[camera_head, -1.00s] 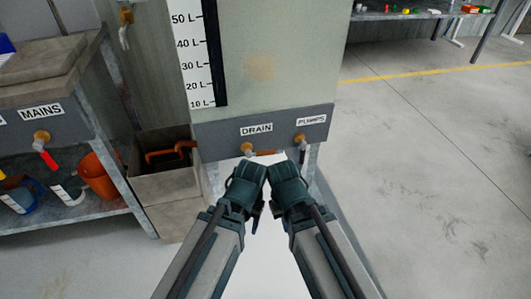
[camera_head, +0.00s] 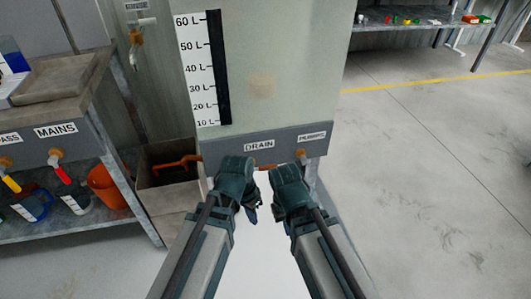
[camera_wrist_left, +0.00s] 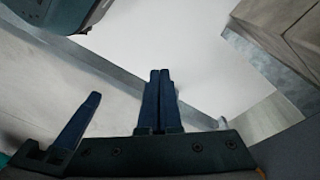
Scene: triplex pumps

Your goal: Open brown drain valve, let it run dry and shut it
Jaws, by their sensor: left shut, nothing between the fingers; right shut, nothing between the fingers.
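The grey panel (camera_head: 228,147) under the tank carries a DRAIN label (camera_head: 259,146). A short brown-orange piece of the drain valve (camera_head: 265,167) shows below it, between my two grippers. The rest of that valve is hidden behind my left gripper, so I cannot tell its handle position. My left gripper (camera_head: 251,213) is just in front of and below the panel. In the left wrist view its fingers (camera_wrist_left: 160,85) are together with nothing between them. My right gripper (camera_head: 281,219) is beside it on the right, shut and empty, below the PUMPS valve (camera_head: 301,154).
The pale tank (camera_head: 285,65) has a litre scale (camera_head: 198,70) with a black strip. Left of it stands an open bin (camera_head: 150,183) with an orange-brown pipe (camera_head: 176,165). A bench with a red-handled MAINS valve (camera_head: 60,168) is further left. The floor at right is clear.

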